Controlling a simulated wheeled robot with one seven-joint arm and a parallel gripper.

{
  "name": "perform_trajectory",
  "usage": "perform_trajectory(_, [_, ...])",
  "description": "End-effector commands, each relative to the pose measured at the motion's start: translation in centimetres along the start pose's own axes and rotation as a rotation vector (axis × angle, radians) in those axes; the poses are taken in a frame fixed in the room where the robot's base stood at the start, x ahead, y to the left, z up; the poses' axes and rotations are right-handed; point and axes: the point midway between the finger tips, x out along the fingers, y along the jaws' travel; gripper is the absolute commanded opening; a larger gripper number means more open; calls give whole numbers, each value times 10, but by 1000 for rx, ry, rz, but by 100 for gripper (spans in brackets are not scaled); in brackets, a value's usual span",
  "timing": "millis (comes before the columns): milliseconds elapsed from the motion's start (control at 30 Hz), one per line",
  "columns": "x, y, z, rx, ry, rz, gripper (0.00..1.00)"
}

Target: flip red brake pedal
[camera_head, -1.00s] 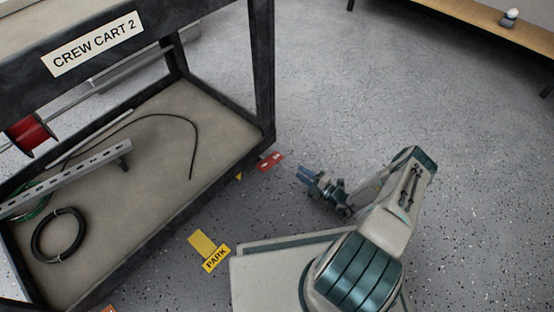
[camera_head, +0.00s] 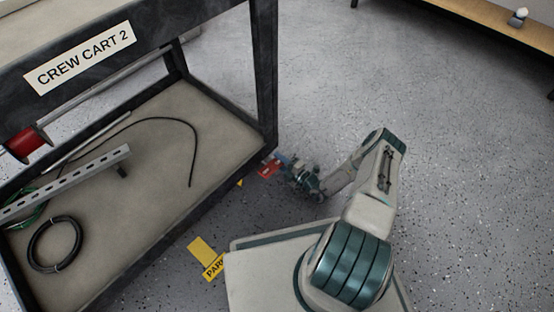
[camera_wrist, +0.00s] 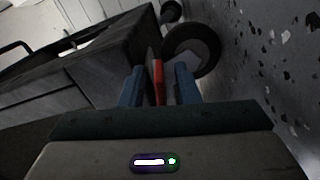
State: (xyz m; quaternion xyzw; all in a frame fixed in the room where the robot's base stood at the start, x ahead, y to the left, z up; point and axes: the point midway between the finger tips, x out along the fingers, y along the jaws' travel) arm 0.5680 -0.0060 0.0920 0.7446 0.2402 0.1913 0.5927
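The red brake pedal (camera_head: 268,169) sticks out low at the near right corner of the crew cart (camera_head: 265,90), close to the floor. My gripper (camera_head: 284,161) reaches in from the right, and its blue fingertips are at the pedal's edge. In the wrist view the red pedal (camera_wrist: 158,82) shows as a narrow upright strip between the two blue fingers of my gripper (camera_wrist: 157,85). The fingers stand apart, with a gap visible on each side of the strip. A dark caster wheel (camera_wrist: 192,50) is just beyond the fingers.
A yellow PARK tag (camera_head: 203,252) lies on the floor by the cart. The lower shelf holds a black cable coil (camera_head: 55,243), a slotted metal rail (camera_head: 75,180) and a loose cable. A wooden bench (camera_head: 470,22) is at the upper right. Open floor lies between.

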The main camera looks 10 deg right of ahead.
Motion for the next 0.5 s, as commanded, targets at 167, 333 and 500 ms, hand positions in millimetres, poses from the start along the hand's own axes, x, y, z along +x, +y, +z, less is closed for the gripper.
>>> perform_trajectory(167, [0,0,0,0,1,0,29])
perform_trajectory(333, [1,0,-1,0,2,0,0])
perform_trajectory(500, [1,0,-2,-7,4,0,0])
